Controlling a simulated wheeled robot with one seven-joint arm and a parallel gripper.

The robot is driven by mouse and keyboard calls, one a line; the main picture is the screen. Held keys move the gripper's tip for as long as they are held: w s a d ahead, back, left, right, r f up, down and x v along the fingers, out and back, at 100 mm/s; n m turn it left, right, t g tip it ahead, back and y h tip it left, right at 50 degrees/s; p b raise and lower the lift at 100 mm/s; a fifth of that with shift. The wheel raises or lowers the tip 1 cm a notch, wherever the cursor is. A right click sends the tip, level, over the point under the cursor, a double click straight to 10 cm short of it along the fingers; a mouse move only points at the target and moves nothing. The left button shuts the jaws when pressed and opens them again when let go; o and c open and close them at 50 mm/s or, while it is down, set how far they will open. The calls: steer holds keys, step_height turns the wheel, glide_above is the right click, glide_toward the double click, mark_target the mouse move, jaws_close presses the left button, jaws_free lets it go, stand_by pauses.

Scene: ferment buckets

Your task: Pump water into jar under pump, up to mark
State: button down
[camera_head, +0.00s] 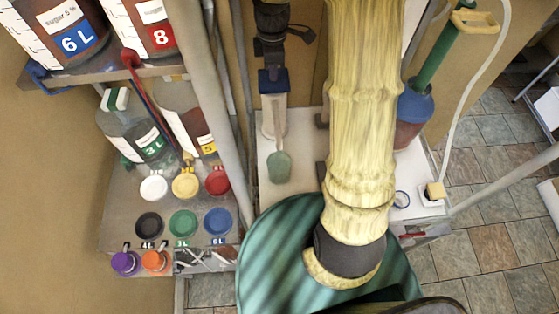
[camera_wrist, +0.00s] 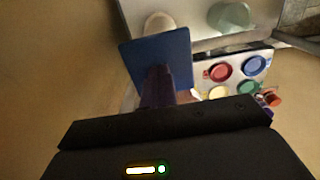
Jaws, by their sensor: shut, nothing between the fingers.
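My gripper (camera_head: 272,66) hangs at the upper middle of the head view, shut and empty. In the wrist view its purple fingers (camera_wrist: 160,88) meet a blue plate (camera_wrist: 150,55). I cannot tell whether the plate is part of the fingers or a pump part under them. A whitish upright column (camera_head: 274,115) shows below the plate in the head view. A greenish clear vessel (camera_head: 280,166) stands just in front of it on a pale bench; I cannot make out its mark or water level. It also shows in the wrist view (camera_wrist: 230,15).
At left a bench holds several coloured caps (camera_head: 184,186) and bottles (camera_head: 135,130), with large labelled jars (camera_head: 65,35) on a shelf above. At right stand a green tube with a yellow handle (camera_head: 475,20) and a blue-shouldered carboy (camera_head: 413,110). A hose hangs beside them.

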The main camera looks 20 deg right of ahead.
steer(key=shift+r+p, duration=1.65)
steer(key=shift+p, duration=0.05)
